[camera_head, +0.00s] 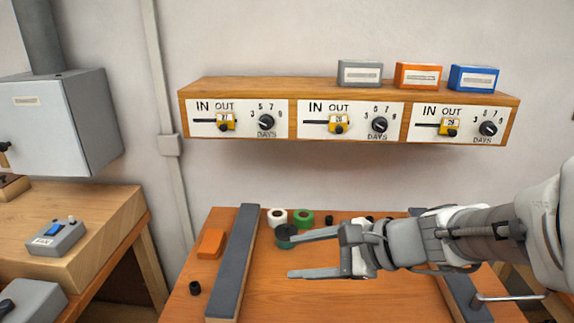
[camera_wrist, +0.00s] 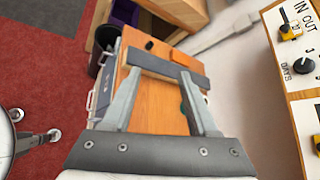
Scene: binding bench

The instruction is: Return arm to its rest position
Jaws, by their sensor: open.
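My gripper (camera_head: 312,254) is open and empty, its two fingers spread and pointing left above the orange bench top (camera_head: 300,295) in the head view. My arm reaches in from the right edge. In the wrist view my gripper (camera_wrist: 162,102) also shows open, with the bench (camera_wrist: 160,121) between and beyond its fingers. Nothing is held between the fingers.
A wooden shelf unit (camera_head: 345,89) with three dial panels hangs on the wall above my arm. Dark bars (camera_head: 237,262) lie along the bench sides. Small rolls, including a green one (camera_head: 303,217), stand behind my gripper. An orange block (camera_head: 211,243) lies left.

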